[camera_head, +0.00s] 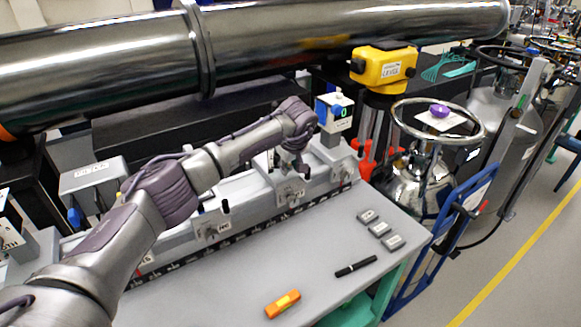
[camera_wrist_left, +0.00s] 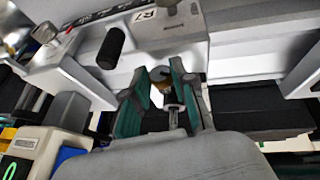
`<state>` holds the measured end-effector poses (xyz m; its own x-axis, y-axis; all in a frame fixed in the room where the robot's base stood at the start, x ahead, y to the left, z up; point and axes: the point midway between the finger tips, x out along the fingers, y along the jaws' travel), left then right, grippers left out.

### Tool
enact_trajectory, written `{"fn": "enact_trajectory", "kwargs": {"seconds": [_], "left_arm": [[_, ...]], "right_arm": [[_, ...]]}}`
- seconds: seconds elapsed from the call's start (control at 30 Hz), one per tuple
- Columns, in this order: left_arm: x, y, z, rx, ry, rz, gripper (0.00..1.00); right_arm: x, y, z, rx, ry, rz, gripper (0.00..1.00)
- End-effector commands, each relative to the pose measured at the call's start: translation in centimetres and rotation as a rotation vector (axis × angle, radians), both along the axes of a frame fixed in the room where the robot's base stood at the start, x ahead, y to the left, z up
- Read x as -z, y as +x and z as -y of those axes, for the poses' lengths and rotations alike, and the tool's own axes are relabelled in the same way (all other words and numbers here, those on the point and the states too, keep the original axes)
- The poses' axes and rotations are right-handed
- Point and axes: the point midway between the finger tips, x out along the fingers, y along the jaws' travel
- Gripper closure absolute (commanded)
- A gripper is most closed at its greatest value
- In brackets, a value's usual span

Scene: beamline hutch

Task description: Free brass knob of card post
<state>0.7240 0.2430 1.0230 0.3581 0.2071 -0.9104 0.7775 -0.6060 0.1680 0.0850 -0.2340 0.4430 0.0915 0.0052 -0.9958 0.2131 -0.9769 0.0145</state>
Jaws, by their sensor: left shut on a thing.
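My left gripper (camera_head: 298,168) reaches over the rail on the bench from the left, pointing down at a grey carriage (camera_head: 288,190). In the left wrist view, its teal-padded fingers (camera_wrist_left: 163,82) close on a small brass knob (camera_wrist_left: 157,97) with a metal stem. The gripper hides the knob in the head view. A pale carriage plate marked with a label (camera_wrist_left: 150,14) and a black peg (camera_wrist_left: 111,46) sit just beyond the fingers. I cannot tell how the knob is seated. My right gripper is not in view.
A large metal pipe (camera_head: 110,60) runs behind and above the arm. An orange tool (camera_head: 283,304), a black pen (camera_head: 356,266) and small grey blocks (camera_head: 380,229) lie on the otherwise clear bench front.

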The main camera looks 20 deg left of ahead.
Motion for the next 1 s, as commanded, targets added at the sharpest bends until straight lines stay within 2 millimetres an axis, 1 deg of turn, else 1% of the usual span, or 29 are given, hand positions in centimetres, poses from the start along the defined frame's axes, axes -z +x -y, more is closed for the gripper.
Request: {"fn": "enact_trajectory", "kwargs": {"seconds": [0.03, 0.1, 0.2, 0.57, 0.6, 0.73, 1.0], "left_arm": [[0.3, -0.1, -0.3, 0.001, -0.015, 0.027, 1.0], [0.4, -0.1, -0.3, 0.002, -0.042, 0.059, 1.0], [0.2, -0.2, -0.3, 0.001, -0.068, 0.093, 1.0], [0.0, -0.2, -0.2, -0.002, -0.083, 0.105, 1.0], [0.0, -0.2, -0.2, -0.002, -0.083, 0.105, 0.71], [0.0, -0.2, -0.2, -0.001, -0.082, 0.105, 0.49], [0.0, -0.2, -0.1, 0.0, -0.082, 0.105, 0.49]], "right_arm": [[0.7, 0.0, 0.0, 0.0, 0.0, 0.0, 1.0], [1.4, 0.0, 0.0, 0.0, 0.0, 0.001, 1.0], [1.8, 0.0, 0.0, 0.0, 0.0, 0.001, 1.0], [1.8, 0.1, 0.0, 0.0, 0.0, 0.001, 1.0], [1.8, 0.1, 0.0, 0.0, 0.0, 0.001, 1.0], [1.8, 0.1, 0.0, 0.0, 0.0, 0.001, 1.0], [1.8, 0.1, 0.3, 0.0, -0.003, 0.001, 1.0]]}}
